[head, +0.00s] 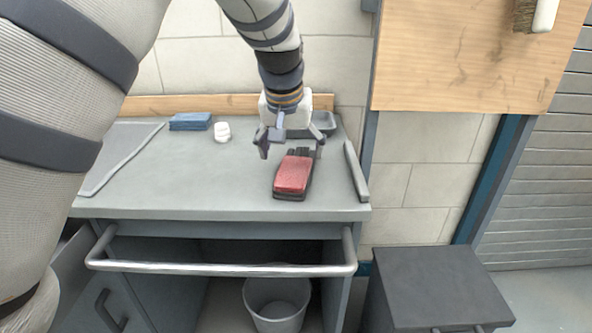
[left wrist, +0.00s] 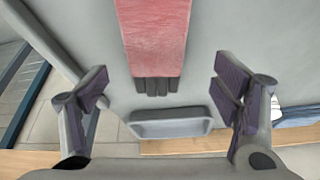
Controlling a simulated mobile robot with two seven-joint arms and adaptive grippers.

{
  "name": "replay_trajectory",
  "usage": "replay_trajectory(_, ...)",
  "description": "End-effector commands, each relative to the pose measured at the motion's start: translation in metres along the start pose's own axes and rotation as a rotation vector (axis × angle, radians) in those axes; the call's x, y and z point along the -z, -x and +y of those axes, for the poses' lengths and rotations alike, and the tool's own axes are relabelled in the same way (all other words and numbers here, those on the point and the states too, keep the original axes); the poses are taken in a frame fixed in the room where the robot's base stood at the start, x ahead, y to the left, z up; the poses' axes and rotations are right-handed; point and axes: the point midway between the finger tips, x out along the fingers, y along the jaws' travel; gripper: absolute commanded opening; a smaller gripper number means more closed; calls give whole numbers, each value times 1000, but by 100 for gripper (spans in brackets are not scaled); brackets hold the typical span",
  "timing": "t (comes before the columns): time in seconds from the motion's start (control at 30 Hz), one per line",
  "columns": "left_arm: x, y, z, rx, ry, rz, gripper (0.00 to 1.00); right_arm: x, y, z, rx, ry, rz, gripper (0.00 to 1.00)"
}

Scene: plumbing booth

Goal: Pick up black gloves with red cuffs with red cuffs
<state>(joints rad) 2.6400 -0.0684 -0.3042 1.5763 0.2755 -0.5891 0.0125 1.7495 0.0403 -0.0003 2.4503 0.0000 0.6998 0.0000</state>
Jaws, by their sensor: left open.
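The black gloves with red cuffs (head: 293,176) lie on the grey cabinet top (head: 200,190), right of its middle. The red part faces up and the black fingers point to the back. My left gripper (head: 290,150) is open above the finger end of the gloves, its two fingers spread wide. In the left wrist view the red cuff and black fingers of the gloves (left wrist: 154,40) show at the top, between and beyond the open fingers of the left gripper (left wrist: 165,90). Nothing is between the fingertips. My right gripper is not in view.
A small grey tray (head: 322,122) sits behind the gripper; it also shows in the left wrist view (left wrist: 171,123). Blue folded cloths (head: 190,121) and a white item (head: 222,132) stand at the back left. A metal rail (head: 220,268) runs along the front, with a bucket (head: 277,303) below.

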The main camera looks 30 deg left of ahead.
Motion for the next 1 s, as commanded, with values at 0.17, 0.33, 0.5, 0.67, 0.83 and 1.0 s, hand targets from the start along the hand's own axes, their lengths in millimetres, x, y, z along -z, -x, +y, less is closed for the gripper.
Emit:
replay_trajectory(0.17,-4,-26,4,2,-1,-5,82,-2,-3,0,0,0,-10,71)
replay_trajectory(0.33,-4,-53,6,1,-1,-3,82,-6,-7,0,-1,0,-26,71)
replay_trajectory(0.5,-3,-51,6,-1,0,2,82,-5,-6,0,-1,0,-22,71)
replay_trajectory(0.67,-3,-50,6,-1,0,2,45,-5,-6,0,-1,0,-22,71)
replay_trajectory(0.83,-3,-50,6,0,0,2,29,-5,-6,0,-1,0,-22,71)
replay_trajectory(1.0,-3,-50,6,0,0,1,29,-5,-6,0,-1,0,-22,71)
